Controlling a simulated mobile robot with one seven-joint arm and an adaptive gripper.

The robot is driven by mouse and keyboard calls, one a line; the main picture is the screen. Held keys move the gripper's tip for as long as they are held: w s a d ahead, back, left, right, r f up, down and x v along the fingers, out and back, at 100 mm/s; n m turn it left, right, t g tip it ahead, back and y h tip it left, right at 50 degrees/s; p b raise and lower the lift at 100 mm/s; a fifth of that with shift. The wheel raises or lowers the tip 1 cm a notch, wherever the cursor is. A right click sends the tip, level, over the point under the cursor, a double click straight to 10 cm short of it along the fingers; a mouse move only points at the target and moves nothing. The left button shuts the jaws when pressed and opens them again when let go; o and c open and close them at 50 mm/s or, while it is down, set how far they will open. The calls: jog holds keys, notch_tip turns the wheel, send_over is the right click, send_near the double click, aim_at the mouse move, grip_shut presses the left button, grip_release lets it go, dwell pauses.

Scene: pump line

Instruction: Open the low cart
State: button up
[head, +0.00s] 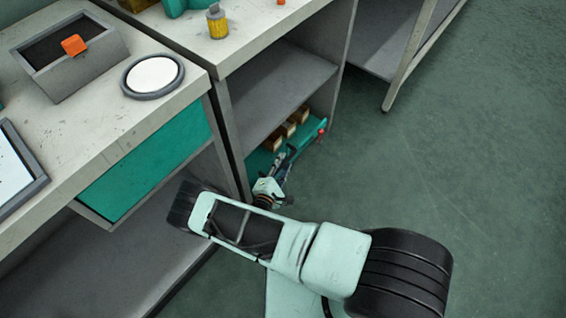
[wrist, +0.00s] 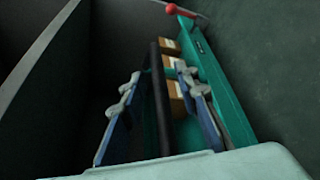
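The low cart (head: 311,138) is teal and sits at floor level in the bay under the bench, with small brown boxes in it. In the wrist view its teal side (wrist: 222,85) runs up the right, with a red knob (wrist: 171,8) at the far top. My gripper (head: 281,160) is at the near end of the cart. In the wrist view my gripper (wrist: 160,88) has its blue-padded fingers apart. A black bar (wrist: 160,105) shows between them, with gaps on both sides. I cannot tell whether anything touches it. My arm hides part of the cart.
The bench (head: 285,35) has a grey shelf (head: 265,95) above the cart. A teal drawer front (head: 150,160) is on the left bench, with a round white dial (head: 153,76) and a grey open box (head: 72,62) on top. Green floor (head: 440,150) is clear to the right.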

jog(key=shift+c, duration=0.3)
grip_shut()
jog(key=shift+s, duration=0.1)
